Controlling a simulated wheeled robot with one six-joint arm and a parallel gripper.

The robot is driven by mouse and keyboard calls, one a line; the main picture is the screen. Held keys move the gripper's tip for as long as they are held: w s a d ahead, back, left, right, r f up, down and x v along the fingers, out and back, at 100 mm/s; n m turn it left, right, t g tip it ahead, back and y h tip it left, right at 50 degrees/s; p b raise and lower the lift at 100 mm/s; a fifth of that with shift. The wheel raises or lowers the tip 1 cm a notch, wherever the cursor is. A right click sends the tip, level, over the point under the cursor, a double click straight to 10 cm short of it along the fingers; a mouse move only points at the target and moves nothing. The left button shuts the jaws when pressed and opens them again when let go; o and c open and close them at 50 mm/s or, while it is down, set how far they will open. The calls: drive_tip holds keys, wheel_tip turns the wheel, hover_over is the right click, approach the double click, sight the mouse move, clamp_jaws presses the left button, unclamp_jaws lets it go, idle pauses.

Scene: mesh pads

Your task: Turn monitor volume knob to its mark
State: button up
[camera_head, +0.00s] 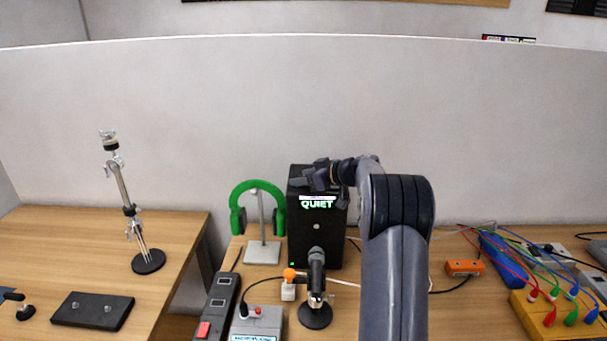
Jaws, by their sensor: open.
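The monitor is a black speaker box (334,232) on the right-hand desk, against the pale partition. A lit sign reading "QUIET" (318,204) shows across its upper front. A small pale round spot (317,226) is on its front; I cannot tell if this is the volume knob, and no mark is readable. A microphone on a stand hides part of the lower front. My gripper (305,181) is open, at the top of the box in the picture, above the sign. I cannot tell whether it touches the box. My arm comes up from the lower right.
The microphone (316,270) stands close in front of the box. Green headphones on a stand (263,250) are to its left. A power strip (216,305) and grey switch box (257,324) lie in front. An orange box (464,267) and cabled blocks (545,313) are right.

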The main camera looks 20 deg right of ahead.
drive_tip(key=shift+w+a+f, duration=0.1)
drive_tip(key=shift+w, duration=0.05)
drive_tip(key=shift+c, duration=0.2)
drive_tip(key=c, duration=0.9)
drive_tip(key=shift+b, duration=0.3)
drive_tip(key=shift+f+b, duration=0.25)
drive_tip(key=shift+b, duration=0.75)
drive_tip(key=shift+m+t+h+b, duration=0.4)
drive_tip(key=shift+b, duration=0.7)
drive_tip(key=shift+m+h+b, duration=0.3)
drive_tip(key=shift+b, duration=0.6)
drive_tip(key=shift+r+b, duration=0.25)
drive_tip(key=shift+b, duration=0.2)
